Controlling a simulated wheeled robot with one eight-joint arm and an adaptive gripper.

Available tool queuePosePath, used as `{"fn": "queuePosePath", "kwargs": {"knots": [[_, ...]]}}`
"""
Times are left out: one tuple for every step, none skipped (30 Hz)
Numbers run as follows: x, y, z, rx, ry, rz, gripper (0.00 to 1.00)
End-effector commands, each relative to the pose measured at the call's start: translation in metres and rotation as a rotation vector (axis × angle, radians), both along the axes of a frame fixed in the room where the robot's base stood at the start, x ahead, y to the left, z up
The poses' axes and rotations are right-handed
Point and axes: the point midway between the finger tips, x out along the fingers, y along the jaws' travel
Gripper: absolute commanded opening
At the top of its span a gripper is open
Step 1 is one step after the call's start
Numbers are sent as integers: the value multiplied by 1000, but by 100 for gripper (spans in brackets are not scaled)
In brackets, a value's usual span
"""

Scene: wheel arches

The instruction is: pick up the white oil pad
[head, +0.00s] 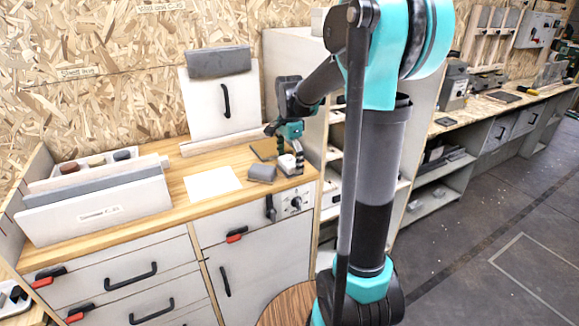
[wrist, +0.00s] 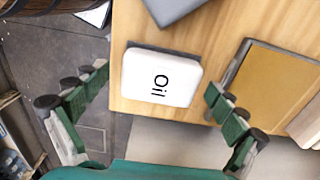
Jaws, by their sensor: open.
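The white oil pad (wrist: 161,78) lies on the wooden worktop, a rounded white block marked "Oil" with a grey layer showing along its far edge. In the head view the pad (head: 287,164) is small, near the worktop's right front corner. My gripper (wrist: 160,90) is open, with one green finger on each side of the pad in the wrist view and clear space between. I cannot tell the height of the fingertips above the pad. In the head view my gripper (head: 290,150) is over the pad and partly hides it.
A grey block (head: 261,174) lies just left of the pad. A brown-yellow flat piece (wrist: 271,88) lies to its right in the wrist view. A white sheet (head: 212,183) lies on the worktop (head: 175,212). A white panel with a black handle (head: 224,101) stands behind.

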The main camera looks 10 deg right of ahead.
Motion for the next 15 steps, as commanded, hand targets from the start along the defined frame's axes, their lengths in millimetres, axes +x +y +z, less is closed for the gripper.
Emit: {"fn": "queuePosePath", "kwargs": {"knots": [[0, 0, 0, 0, 0, 0, 97], [0, 0, 0, 0, 0, 0, 97], [0, 0, 0, 0, 0, 0, 97], [0, 0, 0, 0, 0, 0, 94], [0, 0, 0, 0, 0, 0, 90], [0, 0, 0, 0, 0, 0, 85], [0, 0, 0, 0, 0, 0, 82], [0, 0, 0, 0, 0, 0, 78], [0, 0, 0, 0, 0, 0, 73], [0, 0, 0, 0, 0, 0, 69], [0, 0, 0, 0, 0, 0, 66], [0, 0, 0, 0, 0, 0, 61], [0, 0, 0, 0, 0, 0, 57], [0, 0, 0, 0, 0, 0, 53], [0, 0, 0, 0, 0, 0, 48]]}}
